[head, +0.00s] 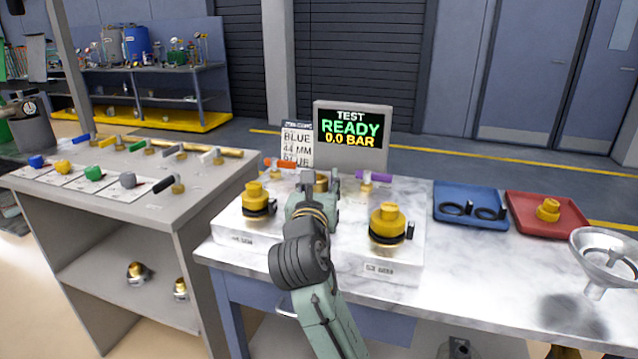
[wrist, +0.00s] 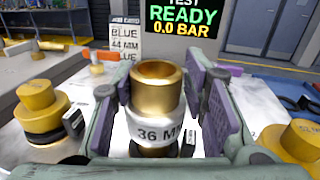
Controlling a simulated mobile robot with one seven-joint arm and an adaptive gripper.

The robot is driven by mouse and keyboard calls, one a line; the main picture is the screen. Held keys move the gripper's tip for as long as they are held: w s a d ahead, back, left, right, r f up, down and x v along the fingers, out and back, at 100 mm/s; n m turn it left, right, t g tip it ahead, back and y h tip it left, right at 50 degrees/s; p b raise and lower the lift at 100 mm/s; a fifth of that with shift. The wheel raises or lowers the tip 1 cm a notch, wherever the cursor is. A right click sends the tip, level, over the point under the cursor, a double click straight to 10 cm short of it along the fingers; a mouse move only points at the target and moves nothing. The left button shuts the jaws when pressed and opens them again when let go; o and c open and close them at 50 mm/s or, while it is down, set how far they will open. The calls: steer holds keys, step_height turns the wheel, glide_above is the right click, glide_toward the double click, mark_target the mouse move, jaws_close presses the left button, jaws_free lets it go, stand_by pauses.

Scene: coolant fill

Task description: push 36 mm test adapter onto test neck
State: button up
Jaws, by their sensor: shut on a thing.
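The 36 mm test adapter (wrist: 157,88) is a brass cylinder with an open top and a white band marked "36 M…". It stands upright between the purple-padded fingers of my gripper (wrist: 160,98), which is shut on it. In the head view, my gripper (head: 318,187) is over the middle of the white block on the marble bench, and a little of the brass adapter (head: 321,184) shows. A dark ring shows under the white band in the wrist view. The test neck is not clearly visible, so I cannot tell whether the adapter touches it.
Yellow-capped necks flank my gripper at left (head: 255,200) and right (head: 387,225). The test screen (head: 350,130) reads READY, 0.0 BAR, beside a card (head: 297,146). A blue tray (head: 470,220), a red tray (head: 575,225) and a metal funnel (head: 605,250) are at the right.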

steer(key=shift+f+b, duration=1.35)
steer(key=shift+f, duration=0.25)
steer(key=o, duration=1.3)
steer(key=shift+s, duration=0.1)
steer(key=s, duration=0.7)
steer(key=shift+s+a, duration=0.15)
steer(key=shift+a, duration=0.3)
